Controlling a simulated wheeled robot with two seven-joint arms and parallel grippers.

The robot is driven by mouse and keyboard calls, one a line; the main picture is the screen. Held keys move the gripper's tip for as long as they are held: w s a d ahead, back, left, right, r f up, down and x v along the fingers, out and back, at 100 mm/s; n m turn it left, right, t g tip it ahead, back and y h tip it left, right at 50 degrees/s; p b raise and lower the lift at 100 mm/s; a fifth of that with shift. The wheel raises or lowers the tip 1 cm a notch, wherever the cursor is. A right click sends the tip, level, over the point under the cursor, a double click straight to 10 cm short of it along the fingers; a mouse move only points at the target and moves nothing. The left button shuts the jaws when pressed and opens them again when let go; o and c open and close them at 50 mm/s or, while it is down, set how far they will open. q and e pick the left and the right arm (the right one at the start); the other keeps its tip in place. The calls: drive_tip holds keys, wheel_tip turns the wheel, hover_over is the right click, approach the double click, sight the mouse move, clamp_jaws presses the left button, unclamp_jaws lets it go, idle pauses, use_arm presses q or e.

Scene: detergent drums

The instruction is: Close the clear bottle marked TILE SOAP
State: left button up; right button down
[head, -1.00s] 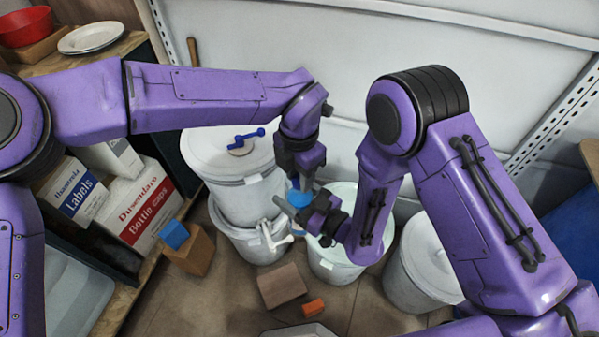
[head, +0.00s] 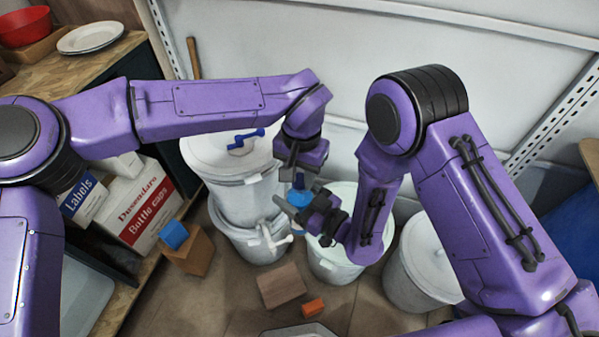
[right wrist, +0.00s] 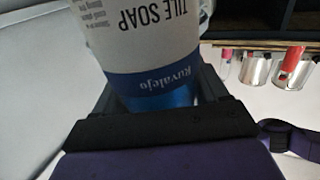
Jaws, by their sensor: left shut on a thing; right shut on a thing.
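The clear bottle (head: 299,197) with blue liquid stands upright between my grippers in the head view. Its white label with TILE SOAP, upside down, and a blue band fills the right wrist view (right wrist: 148,45). My right gripper (head: 298,207) is shut around the lower part of the bottle; its jaws (right wrist: 158,95) show on both sides there. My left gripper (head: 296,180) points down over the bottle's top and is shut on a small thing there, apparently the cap. The fingers hide the cap and the bottle's mouth, so I cannot tell how the cap sits.
White drums stand below and behind: a stacked pair (head: 238,205) with a blue tap on top, one under the bottle (head: 335,268), one at right (head: 420,270). Boxes (head: 140,205) fill the left shelf. Wooden blocks (head: 282,286) lie on the floor.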

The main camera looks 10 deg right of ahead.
use_arm(q)
drive_tip(key=shift+w, duration=0.1)
drive_tip(key=o, duration=1)
drive_tip(key=shift+r, duration=2.3)
drive_tip(key=shift+c, duration=0.3)
